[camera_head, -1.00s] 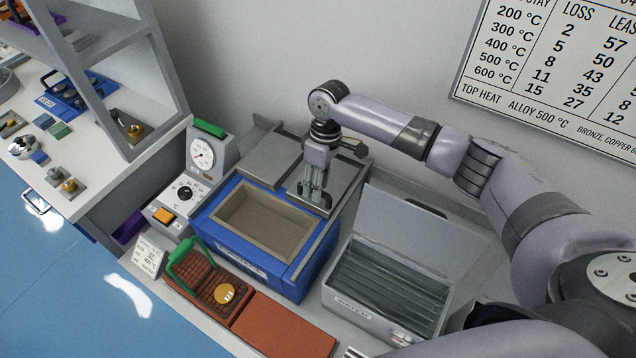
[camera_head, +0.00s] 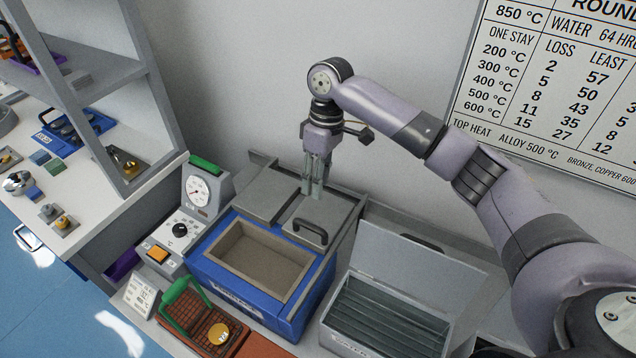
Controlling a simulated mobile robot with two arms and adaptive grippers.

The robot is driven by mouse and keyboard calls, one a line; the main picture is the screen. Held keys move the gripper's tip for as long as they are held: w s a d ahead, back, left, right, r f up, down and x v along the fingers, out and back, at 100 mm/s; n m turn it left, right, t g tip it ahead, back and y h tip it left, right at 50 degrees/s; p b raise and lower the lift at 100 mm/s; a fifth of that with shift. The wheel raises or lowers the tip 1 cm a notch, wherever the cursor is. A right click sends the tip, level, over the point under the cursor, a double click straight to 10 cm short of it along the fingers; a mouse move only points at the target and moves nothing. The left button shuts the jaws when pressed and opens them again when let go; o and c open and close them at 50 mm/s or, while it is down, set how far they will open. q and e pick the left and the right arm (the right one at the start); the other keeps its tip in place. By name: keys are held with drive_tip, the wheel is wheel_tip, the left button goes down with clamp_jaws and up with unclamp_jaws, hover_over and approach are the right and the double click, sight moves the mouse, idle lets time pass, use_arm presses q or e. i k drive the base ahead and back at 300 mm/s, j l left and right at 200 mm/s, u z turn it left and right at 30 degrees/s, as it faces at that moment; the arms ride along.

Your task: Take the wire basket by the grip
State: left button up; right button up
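The wire basket (camera_head: 205,325) sits at the lower left on a red-brown tile pad (camera_head: 262,347). Its green grip (camera_head: 178,300) stands up at its left side. A round gold piece (camera_head: 218,334) lies in the basket. My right gripper (camera_head: 314,190) points down over the grey lids behind the blue furnace, up and to the right of the basket and well apart from it. Its two fingers look parted, with nothing between them. My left gripper is not in view.
The blue furnace (camera_head: 238,297) has an open top. A grey lid (camera_head: 335,215) with a black handle (camera_head: 310,232) lies behind it. A water tank (camera_head: 385,320) with a raised lid stands right. A gauge and control box (camera_head: 181,229) stand left, behind a small card (camera_head: 140,297).

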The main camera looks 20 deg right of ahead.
sight(171, 294)
drive_tip(key=k+j, duration=0.25)
drive_tip(key=k, duration=0.2)
drive_tip(key=k+j, duration=0.3)
drive_tip(key=k, duration=0.2)
drive_tip(key=k+j, duration=0.25)
drive_tip(key=k, duration=0.2)
drive_tip(key=k+j, duration=0.25)
drive_tip(key=k, duration=0.2)
